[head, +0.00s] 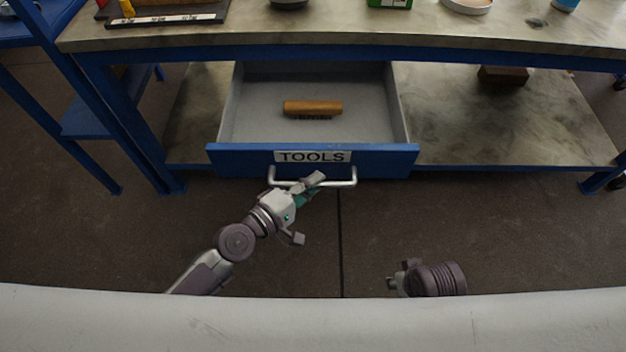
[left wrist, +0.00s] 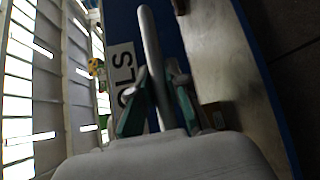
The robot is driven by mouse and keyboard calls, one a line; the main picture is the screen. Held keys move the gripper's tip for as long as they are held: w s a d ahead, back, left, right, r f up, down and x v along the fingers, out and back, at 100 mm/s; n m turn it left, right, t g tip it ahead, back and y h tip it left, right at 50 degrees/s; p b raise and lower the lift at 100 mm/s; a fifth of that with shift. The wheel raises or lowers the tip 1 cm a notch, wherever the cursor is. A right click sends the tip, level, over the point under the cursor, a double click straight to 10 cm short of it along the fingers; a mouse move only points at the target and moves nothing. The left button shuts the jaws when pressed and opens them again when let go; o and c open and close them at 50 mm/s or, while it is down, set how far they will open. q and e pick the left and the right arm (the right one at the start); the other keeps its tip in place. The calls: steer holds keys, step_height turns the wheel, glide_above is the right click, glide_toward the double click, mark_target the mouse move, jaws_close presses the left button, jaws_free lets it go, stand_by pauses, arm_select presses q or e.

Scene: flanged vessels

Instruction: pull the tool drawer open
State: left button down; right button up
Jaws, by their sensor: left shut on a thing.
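The tool drawer (head: 234,161) has a blue front with a TOOLS label (head: 312,156) and is pulled out from under the workbench, its grey inside showing. A brown wooden-looking block or handle (head: 312,107) lies inside it. The silver bar handle (head: 343,183) runs across the drawer front. My left gripper (head: 312,187) is shut on this handle; in the left wrist view the handle (left wrist: 150,45) passes between the green-padded fingers (left wrist: 155,100). My right gripper (head: 400,276) is low in the head view, away from the drawer; its finger opening is unclear.
The workbench top (head: 330,35) carries several items along its back edge. A lower shelf (head: 480,125) with a dark brown block (head: 503,75) lies right of the drawer. Blue legs stand at both sides. The floor (head: 480,220) in front is clear.

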arm_select(q)
steer(key=c, duration=1.1)
jaws_free()
steer(key=shift+c, duration=0.2)
steer(key=v, duration=1.2)
steer(key=shift+a, duration=0.1)
